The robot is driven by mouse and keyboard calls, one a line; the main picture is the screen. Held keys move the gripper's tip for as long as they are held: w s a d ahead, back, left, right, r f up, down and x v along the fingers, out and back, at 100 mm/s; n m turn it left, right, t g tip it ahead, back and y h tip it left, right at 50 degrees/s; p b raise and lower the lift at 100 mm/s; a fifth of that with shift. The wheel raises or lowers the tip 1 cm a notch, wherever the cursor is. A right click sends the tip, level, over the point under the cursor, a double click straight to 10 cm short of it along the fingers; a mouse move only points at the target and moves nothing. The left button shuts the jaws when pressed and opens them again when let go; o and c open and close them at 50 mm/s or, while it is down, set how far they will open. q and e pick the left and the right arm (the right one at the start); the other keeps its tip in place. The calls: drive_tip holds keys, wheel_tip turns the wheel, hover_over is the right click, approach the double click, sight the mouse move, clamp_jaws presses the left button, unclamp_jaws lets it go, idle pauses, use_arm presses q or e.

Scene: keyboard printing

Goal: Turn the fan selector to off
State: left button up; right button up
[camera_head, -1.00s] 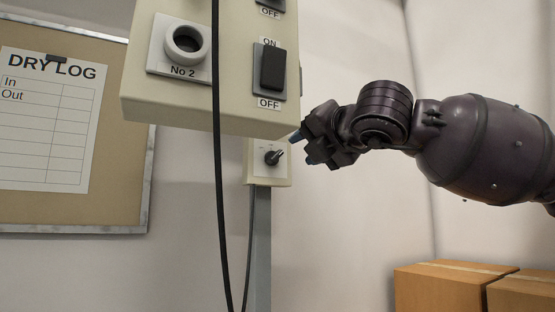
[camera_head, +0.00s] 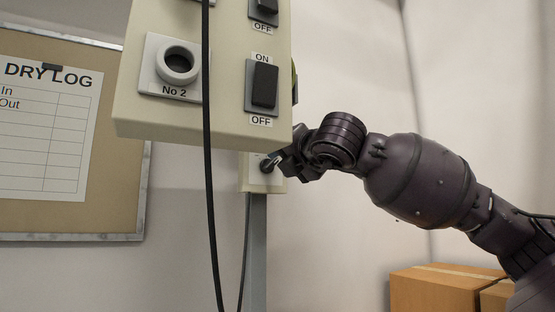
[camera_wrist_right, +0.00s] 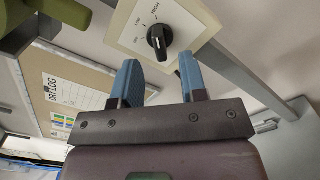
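The fan selector (camera_head: 266,166) is a small cream box with a dark knob, low behind the large switch box. In the right wrist view its black knob (camera_wrist_right: 160,41) faces me, with several printed labels around it, LOW and HIGH among them. I cannot clearly tell which label the knob points at. My right gripper (camera_wrist_right: 161,72) is open, with its two blue fingers apart and the knob just beyond and between their tips. In the head view the right gripper (camera_head: 277,161) overlaps the selector's right edge; contact is not clear. My left gripper is not in view.
The large switch box (camera_head: 170,122) juts out just above the selector, with a rocker switch (camera_head: 264,86) and a No 2 socket (camera_head: 176,64). A black cable (camera_head: 210,200) hangs in front. A dry log board (camera_head: 120,215) is left. Cardboard boxes (camera_head: 440,292) stand lower right.

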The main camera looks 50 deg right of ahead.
sight(273, 164)
drive_tip(key=shift+p+x, duration=0.55)
drive_tip(key=shift+x, duration=1.3)
drive_tip(key=shift+a, duration=0.1)
clamp_jaws()
